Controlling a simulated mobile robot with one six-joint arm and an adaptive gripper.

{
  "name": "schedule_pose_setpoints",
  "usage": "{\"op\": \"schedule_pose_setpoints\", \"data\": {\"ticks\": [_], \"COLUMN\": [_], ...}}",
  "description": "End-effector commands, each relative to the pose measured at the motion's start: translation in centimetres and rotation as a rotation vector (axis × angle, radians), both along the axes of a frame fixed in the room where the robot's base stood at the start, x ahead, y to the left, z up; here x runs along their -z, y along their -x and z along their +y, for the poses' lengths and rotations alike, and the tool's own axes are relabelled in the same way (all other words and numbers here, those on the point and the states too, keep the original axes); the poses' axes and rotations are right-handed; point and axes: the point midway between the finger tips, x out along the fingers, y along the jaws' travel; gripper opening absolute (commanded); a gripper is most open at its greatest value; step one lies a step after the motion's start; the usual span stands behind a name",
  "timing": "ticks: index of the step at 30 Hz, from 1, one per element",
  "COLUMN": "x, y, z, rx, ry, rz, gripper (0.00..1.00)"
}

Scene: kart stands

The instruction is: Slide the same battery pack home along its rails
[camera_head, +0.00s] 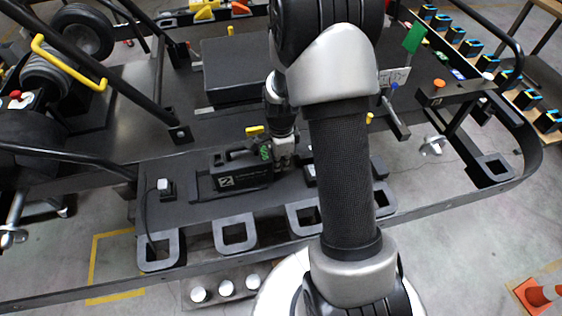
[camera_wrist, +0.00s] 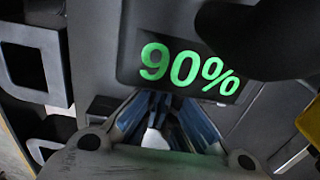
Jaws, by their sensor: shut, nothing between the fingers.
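The battery pack (camera_head: 242,172) is a dark box with a handle on top and a white mark on its side. It sits on a low black holder (camera_head: 199,190) on the kart's side deck. My gripper (camera_head: 284,158) is at the pack's right end, shut and empty. In the wrist view, the pack's display (camera_wrist: 188,72) reads 90% in green. My gripper's closed fingertips (camera_wrist: 165,98) are just below that display, against or very near the pack's end; contact cannot be told. The rails under the pack are mostly hidden.
A yellow-tipped part (camera_head: 255,130) stands behind the pack. A cable plug (camera_head: 163,185) is to its left. Several small battery-like blocks (camera_head: 508,78) sit far right.

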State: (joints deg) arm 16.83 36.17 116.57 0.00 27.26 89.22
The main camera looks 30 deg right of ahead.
Motion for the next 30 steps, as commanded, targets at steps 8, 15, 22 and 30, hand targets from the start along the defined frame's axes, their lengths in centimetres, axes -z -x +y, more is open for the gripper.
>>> {"op": "schedule_pose_setpoints", "data": {"ticks": [8, 15, 22, 30], "x": [-0.1, 0.0, 0.0, -1.4], "y": [-1.2, -1.8, -1.8, -1.9], "z": [4.2, 6.1, 6.1, 5.7], "rx": [-0.007, 0.0, 0.0, 0.0], "ry": [0.0, -0.001, -0.001, -0.001], "rz": [-0.001, -0.001, -0.001, -0.002], "gripper": [0.0, 0.0, 0.0, 0.0]}}
